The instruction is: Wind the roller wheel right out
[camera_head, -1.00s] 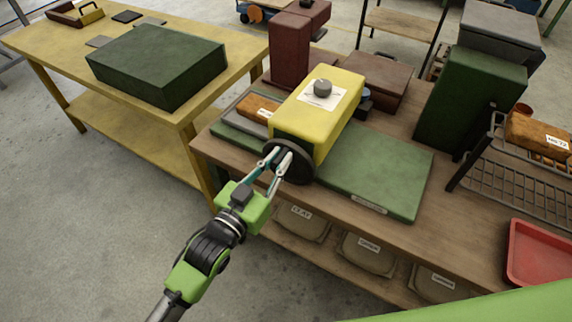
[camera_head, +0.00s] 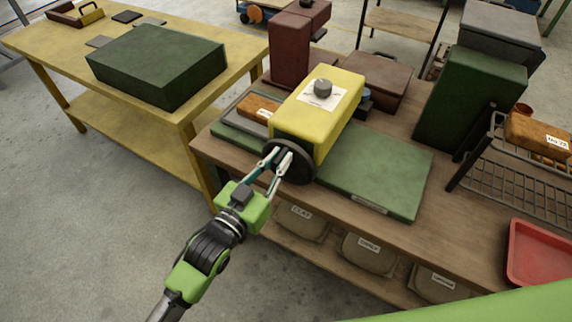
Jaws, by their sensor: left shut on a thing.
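The roller wheel (camera_head: 300,168) is a dark round disc on the near end of a yellow machine (camera_head: 309,128). The machine has a grey knob (camera_head: 323,88) and a white label on top. It stands across a flat green bed (camera_head: 385,175) on a wooden bench. My left gripper (camera_head: 280,163) reaches up from below and is shut at the left part of the wheel, with its fingers in front of the wheel face. The exact part gripped is too small to tell. My right gripper is not in view.
A brown block (camera_head: 255,107) lies left of the machine. A dark green box (camera_head: 470,100) and a wire rack (camera_head: 515,180) stand on the right, with a red tray (camera_head: 540,252) at the near right. Labelled sacks (camera_head: 368,253) sit on the shelf below. Open floor lies at the left front.

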